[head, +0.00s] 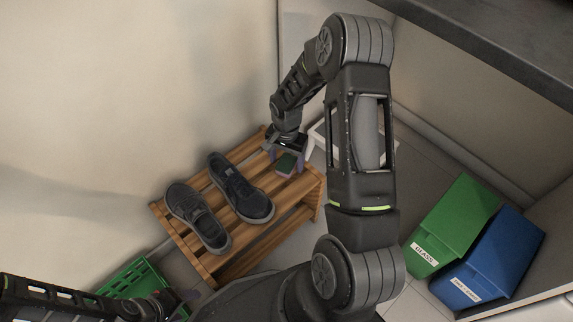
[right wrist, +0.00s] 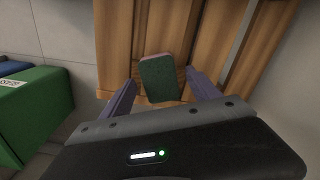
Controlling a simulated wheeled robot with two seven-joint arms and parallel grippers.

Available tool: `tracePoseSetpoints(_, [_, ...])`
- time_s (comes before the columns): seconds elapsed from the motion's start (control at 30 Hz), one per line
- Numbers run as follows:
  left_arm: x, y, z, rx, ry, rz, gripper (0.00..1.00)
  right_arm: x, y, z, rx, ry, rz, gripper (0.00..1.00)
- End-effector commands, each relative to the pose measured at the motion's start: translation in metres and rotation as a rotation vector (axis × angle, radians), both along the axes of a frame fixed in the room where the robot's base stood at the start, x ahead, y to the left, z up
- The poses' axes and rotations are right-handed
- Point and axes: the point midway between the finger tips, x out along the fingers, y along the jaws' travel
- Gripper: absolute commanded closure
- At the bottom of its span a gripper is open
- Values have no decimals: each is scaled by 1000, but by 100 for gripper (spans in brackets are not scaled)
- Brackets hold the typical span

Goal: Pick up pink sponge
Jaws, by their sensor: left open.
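The sponge (right wrist: 160,82) shows a dark green face with a thin pinkish edge at its top in the right wrist view. It is at the wooden slatted rack, and in the head view it is a small green patch (head: 287,163) at the rack's far right end. My right gripper (right wrist: 160,90) is open, with one purple finger on each side of the sponge and visible gaps between. In the head view my right gripper (head: 284,158) is over that end of the rack. My left gripper (head: 183,301) is open and empty at the lower left, away from the sponge.
Two dark shoes (head: 240,189) (head: 198,217) stand on the wooden rack (head: 214,261), left of the sponge. A green crate (head: 140,280) is at lower left. Green (head: 454,225) and blue (head: 490,262) bins stand at right. A dark counter edge (head: 500,45) overhangs at upper right.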

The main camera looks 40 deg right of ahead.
Motion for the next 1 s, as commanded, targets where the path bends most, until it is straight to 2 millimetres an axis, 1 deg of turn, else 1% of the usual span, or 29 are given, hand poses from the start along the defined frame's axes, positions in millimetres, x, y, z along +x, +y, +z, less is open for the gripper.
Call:
tracePoseSetpoints(0.03, [0, 0, 0, 0, 0, 0, 36, 0, 0, 0, 0, 0, 0, 33])
tracePoseSetpoints(0.07, [0, 0, 0, 0, 0, 0, 36, 0, 0, 0, 0, 0, 0, 36])
tracePoseSetpoints(0.77, [0, 0, 0, 0, 0, 0, 36, 0, 0, 0, 0, 0, 0, 93])
tracePoseSetpoints(1.0, [0, 0, 0, 0, 1, 0, 36, 0, 0, 1, 0, 0, 0, 94])
